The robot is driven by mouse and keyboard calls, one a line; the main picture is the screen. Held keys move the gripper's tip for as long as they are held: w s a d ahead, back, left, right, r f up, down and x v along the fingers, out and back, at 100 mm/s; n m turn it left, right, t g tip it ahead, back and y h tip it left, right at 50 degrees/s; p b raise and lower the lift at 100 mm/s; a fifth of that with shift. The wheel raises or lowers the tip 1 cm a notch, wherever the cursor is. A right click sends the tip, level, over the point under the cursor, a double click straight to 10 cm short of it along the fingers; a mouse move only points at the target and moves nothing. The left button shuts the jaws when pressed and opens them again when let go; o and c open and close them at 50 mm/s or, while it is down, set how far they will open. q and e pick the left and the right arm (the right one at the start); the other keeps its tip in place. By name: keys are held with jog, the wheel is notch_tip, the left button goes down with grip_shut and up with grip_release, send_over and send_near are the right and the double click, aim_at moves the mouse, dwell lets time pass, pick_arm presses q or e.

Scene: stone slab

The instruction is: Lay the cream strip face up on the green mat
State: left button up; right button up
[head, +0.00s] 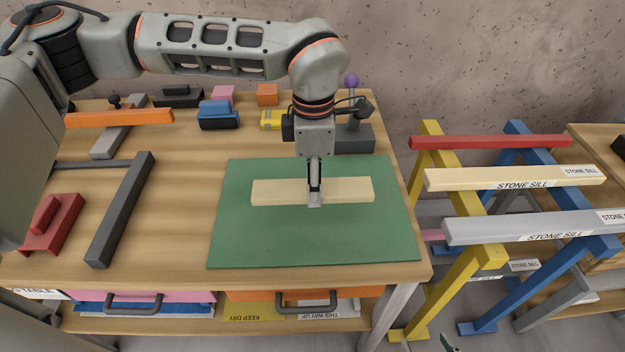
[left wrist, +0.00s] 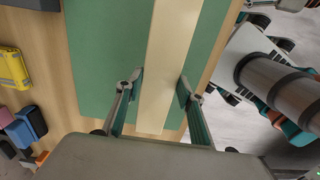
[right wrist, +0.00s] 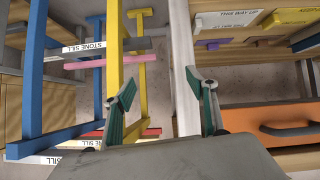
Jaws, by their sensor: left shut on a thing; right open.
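The cream strip (head: 350,188) lies level, lengthwise from left to right, on or just above the middle of the green mat (head: 390,240). My left gripper (head: 314,195) reaches down from above and is shut on the strip near its middle. In the left wrist view the strip (left wrist: 170,60) runs between my left gripper's fingers (left wrist: 160,84). I cannot tell which face of the strip is up. My right gripper (right wrist: 165,92) is open and empty, low in front of the table's right side. Only a small green part shows at the head view's bottom edge.
A grey bar (head: 120,210) and a red block (head: 50,225) lie left of the mat. Yellow (head: 272,119) and blue (head: 218,115) blocks and a grey stand (head: 354,138) are behind it. Trestles with stone sills (head: 515,178) stand right of the table. A table leg (right wrist: 185,75) is near my right gripper.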

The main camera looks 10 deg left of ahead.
pick_arm(q)
jog(key=shift+f+b, duration=0.35)
jog(key=shift+f, duration=0.4)
jog(key=b, duration=0.2)
send_over(314, 219)
notch_tip(314, 219, down, 5)
jog(key=shift+s+a+f, duration=0.1)
jog(key=shift+f, duration=0.1)
jog(key=shift+f+b, duration=0.3)
jog(key=shift+f, duration=0.45)
pick_arm(e)
jog(key=shift+w+d+f, duration=0.2)
jog(key=shift+w+f, duration=0.15)
jog(key=shift+f, duration=0.15)
jog(key=shift+w+d+f, duration=0.2)
jog(key=shift+w+f, duration=0.1)
jog(key=shift+f, duration=0.2)
